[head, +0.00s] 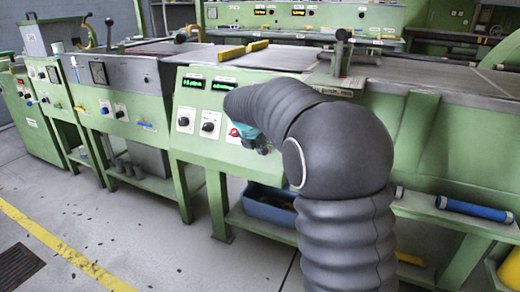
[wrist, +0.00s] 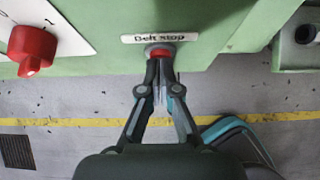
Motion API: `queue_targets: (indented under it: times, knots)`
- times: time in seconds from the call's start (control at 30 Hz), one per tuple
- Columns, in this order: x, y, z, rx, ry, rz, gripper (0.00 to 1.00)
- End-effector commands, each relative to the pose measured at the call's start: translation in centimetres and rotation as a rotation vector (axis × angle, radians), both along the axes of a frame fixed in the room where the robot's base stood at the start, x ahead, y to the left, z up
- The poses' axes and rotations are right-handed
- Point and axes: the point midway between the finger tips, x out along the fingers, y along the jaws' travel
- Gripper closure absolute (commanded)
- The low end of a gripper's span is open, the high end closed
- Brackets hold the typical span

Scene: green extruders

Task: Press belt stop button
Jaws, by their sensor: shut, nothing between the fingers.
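The belt stop button is a small red button (wrist: 159,53) on the green machine panel in the wrist view. A white label (wrist: 160,38) reading "Belt stop" is just above it. My gripper (wrist: 160,68) is shut and empty, its fingertips right at the button and covering its lower part. I cannot tell whether they touch or press it. In the head view my gripper shows only partly, as a dark and teal shape in front of the panel (head: 210,150); the button is hidden there.
A red rotary knob (wrist: 32,46) on a white plate is left of the button. Black knobs (head: 208,127) and green displays (head: 193,83) are on the panel. A blue bin (head: 268,207) sits on the shelf below. Open floor lies to the left.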

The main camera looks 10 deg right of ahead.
Motion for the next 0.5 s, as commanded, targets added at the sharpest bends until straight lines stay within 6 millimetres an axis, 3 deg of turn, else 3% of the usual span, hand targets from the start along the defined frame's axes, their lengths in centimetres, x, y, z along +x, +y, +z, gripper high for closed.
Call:
queue_targets:
  times: [0.5]
  knots:
    - [1.4,-1.3,-0.6,-0.001,0.0,-0.004,1.0]
